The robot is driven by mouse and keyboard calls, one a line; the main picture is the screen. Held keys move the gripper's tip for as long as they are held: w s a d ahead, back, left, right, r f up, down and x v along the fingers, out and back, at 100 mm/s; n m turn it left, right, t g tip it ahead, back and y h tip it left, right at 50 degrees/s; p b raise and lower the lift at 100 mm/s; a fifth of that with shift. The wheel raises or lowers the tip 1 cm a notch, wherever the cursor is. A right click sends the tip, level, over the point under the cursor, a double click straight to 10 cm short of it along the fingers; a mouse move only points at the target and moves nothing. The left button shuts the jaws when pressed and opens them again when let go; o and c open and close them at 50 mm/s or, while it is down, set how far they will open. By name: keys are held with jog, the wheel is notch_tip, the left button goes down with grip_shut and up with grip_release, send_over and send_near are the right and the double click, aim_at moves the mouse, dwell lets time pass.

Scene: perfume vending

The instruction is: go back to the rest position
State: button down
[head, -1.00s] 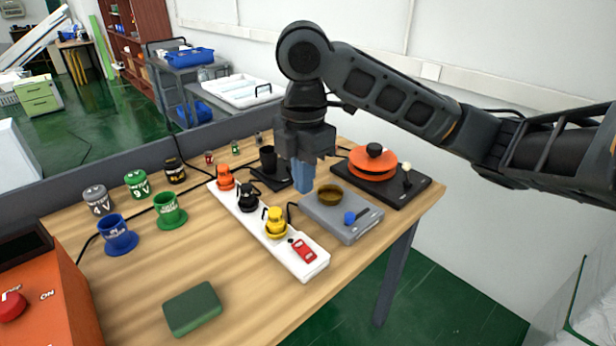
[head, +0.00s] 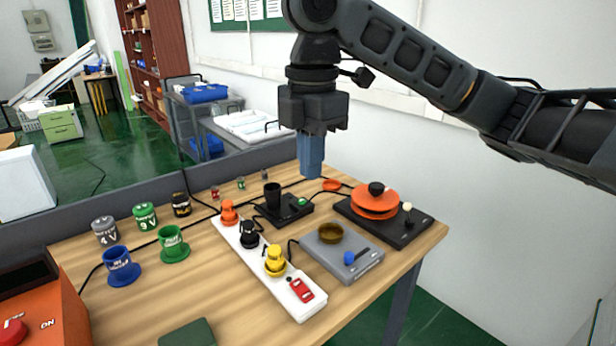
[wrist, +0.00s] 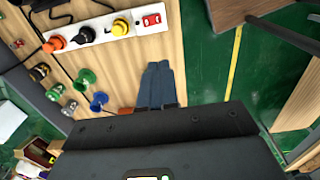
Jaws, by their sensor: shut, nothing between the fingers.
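My gripper (head: 311,172) has blue fingers, shut together with nothing between them. In the head view it points down in the air above the back of the wooden table (head: 200,290), apart from the things on it. In the wrist view the shut fingers (wrist: 157,66) show over the bare table top. The wrist view also shows the white power strip (wrist: 90,33) beyond the fingers.
An orange box (head: 40,310) stands at the left. A low grey partition (head: 100,212) runs behind.

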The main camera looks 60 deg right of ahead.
jog(key=shift+r, duration=0.15)
dwell(0.5)
jog(key=w+a+f+m+t+y, duration=0.1)
jog(key=w+a+m+t+y, duration=0.5)
jog(key=a, duration=0.7)
jog(key=w+a+f+m+t+y, duration=0.1)
jog(key=w+a+m+t+y, duration=0.35)
jog(key=a, duration=0.85)
jog(key=s+d+f+m+t+h, duration=0.2)
jog(key=s+f+m+t+h, duration=0.55)
jog(key=s+f, duration=0.85)
jog(key=s+d+f+n+g+h, duration=0.1)
jog(key=s+d, duration=0.2)
jog(key=s, duration=0.7)
jog(key=s+d+f+n+g+h, duration=0.1)
jog(key=s+d+n+g+h, duration=0.1)
jog(key=s, duration=0.8)
jog(key=shift+s+d+f+b, duration=0.15)
jog(key=shift+s+d+b, duration=0.2)
jog(key=shift+d, duration=0.3)
